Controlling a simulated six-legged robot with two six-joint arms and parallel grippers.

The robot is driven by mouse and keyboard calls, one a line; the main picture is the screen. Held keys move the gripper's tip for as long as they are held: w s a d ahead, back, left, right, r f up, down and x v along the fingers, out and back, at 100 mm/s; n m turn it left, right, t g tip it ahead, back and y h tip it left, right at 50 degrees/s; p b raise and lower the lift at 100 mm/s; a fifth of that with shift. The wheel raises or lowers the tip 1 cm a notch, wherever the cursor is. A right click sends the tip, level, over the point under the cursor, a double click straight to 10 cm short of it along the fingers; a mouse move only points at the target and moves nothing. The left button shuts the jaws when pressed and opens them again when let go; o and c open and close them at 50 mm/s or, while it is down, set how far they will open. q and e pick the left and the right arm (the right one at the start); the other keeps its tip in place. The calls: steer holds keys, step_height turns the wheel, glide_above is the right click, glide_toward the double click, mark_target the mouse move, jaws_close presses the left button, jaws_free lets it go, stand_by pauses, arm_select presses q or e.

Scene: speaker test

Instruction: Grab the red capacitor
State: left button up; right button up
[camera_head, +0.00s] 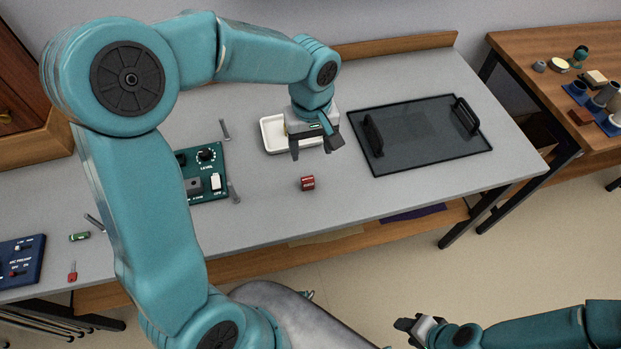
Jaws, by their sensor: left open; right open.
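The red capacitor (308,183) is a small red cylinder lying on the grey table (290,222), in the middle of the view. My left gripper (314,150) is open and empty, a little above and behind the capacitor in the picture, pointing down. It hangs in front of a white tray (271,136) and hides part of it. My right gripper (408,328) is at the bottom of the view, low beyond the table's front edge, away from the capacitor. The picture shows nothing held in it.
A dark tray with two handles (425,143) lies right of the capacitor. A green circuit panel (207,180) and small metal rods are on the left. A blue panel (21,262), a green cylinder (79,237) and a red key-like piece (72,271) lie at far left.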

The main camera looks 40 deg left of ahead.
arm_select(q)
glide_above(308, 181)
steer(key=f, duration=0.7)
steer(key=shift+w+d, duration=0.15)
steer(key=shift+d, duration=0.05)
steer(key=shift+s+f, duration=0.25)
steer(key=shift+f, duration=0.25)
steer(key=f, duration=0.4)
steer(key=shift+w+a, duration=0.1)
steer(key=shift+a, duration=0.1)
steer(key=shift+f, duration=0.3)
steer(key=c, duration=1.1)
